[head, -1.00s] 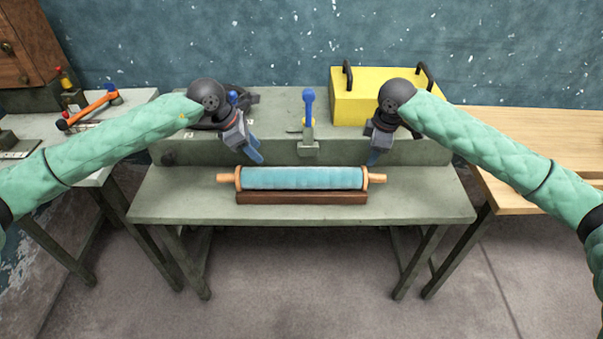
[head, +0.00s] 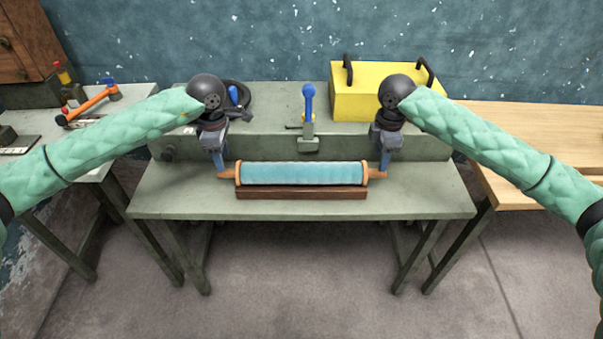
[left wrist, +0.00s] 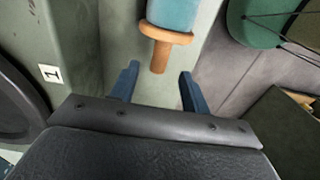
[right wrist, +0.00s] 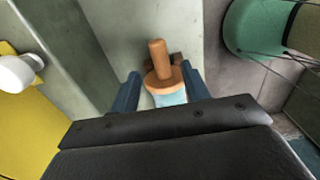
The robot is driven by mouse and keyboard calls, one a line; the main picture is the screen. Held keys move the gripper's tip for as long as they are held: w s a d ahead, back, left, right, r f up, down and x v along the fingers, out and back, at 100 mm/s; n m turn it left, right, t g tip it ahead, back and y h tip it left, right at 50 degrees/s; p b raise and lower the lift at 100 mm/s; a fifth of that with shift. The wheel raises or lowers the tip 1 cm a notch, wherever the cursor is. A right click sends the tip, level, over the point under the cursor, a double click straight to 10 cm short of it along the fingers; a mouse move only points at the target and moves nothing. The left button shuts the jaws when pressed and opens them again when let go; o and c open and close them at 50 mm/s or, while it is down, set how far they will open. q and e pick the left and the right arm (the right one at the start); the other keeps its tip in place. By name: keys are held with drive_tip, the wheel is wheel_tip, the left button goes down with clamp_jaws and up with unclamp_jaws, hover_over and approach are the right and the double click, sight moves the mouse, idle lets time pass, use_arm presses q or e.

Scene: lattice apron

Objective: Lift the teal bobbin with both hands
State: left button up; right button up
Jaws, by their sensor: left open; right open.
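The teal bobbin (head: 300,174) lies level across a dark brown wooden cradle (head: 300,193) on the green bench, with an orange-brown flange and peg at each end. My left gripper (head: 219,170) is open at the bobbin's left end. In the left wrist view the peg (left wrist: 160,55) points in between my blue fingers (left wrist: 160,84), not clasped. My right gripper (head: 386,170) is open at the right end. In the right wrist view the right peg (right wrist: 158,57) and flange lie between its fingers (right wrist: 160,88), unclasped.
A yellow box (head: 372,92) with black handles stands behind the right gripper. A blue-handled clamp (head: 308,112) stands behind the bobbin. A hammer (head: 95,105) lies on the left table. The bench front (head: 300,211) is clear.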

sight(226, 173)
use_arm(q)
drive_tip(key=shift+f, duration=3.65)
use_arm(e)
drive_tip(key=shift+f, duration=3.65)
use_arm(q)
clamp_jaws()
use_arm(e)
clamp_jaws()
